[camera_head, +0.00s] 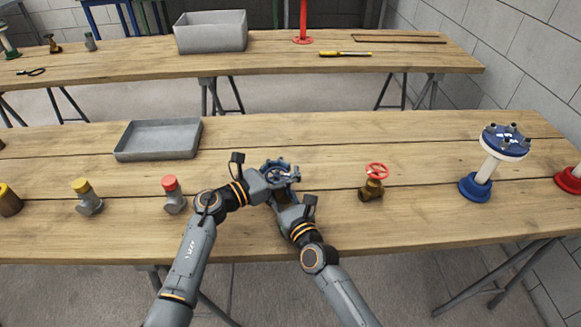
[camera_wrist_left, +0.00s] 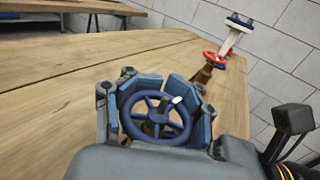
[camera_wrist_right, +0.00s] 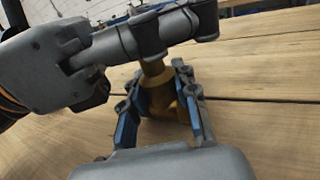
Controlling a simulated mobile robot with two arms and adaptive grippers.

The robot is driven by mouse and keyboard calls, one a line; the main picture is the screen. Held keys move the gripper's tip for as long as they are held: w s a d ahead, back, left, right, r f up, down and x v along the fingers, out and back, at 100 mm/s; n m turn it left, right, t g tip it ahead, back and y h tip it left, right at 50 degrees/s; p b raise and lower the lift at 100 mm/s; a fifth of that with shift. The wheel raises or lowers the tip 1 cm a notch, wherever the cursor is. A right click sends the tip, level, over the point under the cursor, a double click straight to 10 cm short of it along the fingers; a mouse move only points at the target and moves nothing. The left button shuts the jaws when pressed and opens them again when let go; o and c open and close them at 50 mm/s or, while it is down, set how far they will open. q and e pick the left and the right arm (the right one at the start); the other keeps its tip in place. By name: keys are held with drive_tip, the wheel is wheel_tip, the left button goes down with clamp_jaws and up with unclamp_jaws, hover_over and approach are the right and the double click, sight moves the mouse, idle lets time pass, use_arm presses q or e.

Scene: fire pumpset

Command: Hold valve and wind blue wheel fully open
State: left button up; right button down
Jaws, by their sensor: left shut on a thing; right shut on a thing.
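The valve's blue wheel (camera_wrist_left: 155,117) shows in the left wrist view between the blue-padded fingers of my left gripper (camera_wrist_left: 163,105), which is shut on it. The wheel also shows in the head view (camera_head: 278,173), on the near table. The brass valve body (camera_wrist_right: 160,95) shows in the right wrist view, upright below the left gripper. My right gripper (camera_wrist_right: 160,110) is shut around this body from the near side. In the head view the body is mostly hidden by my grippers.
A brass valve with a red wheel (camera_head: 373,181) stands to the right. A blue-flanged pipe piece (camera_head: 489,165) stands farther right. A red-capped fitting (camera_head: 172,194) and yellow-capped fitting (camera_head: 86,197) are to the left. A grey tray (camera_head: 158,139) lies behind them.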

use_arm(q)
drive_tip(key=n+t+y, duration=0.2)
drive_tip(key=w+a+n+t+y, duration=0.1)
drive_tip(key=t, duration=0.1)
drive_tip(key=shift+f+n+y, duration=0.2)
drive_tip(key=shift+n+y, duration=0.1)
drive_tip(key=shift+y, duration=0.1)
drive_tip(key=shift+w+a+r+n+t+y, duration=0.1)
drive_tip(key=shift+a+n+t+y, duration=0.05)
drive_tip(key=shift+n+t+y, duration=0.85)
drive_tip(key=shift+a+y, duration=0.1)
drive_tip(key=shift+y, duration=0.3)
drive_tip(key=o, duration=1.2)
drive_tip(key=shift+o, duration=0.2)
drive_tip(key=shift+r, duration=0.1)
drive_tip(key=v, duration=1.2)
drive_tip(key=shift+o, duration=0.2)
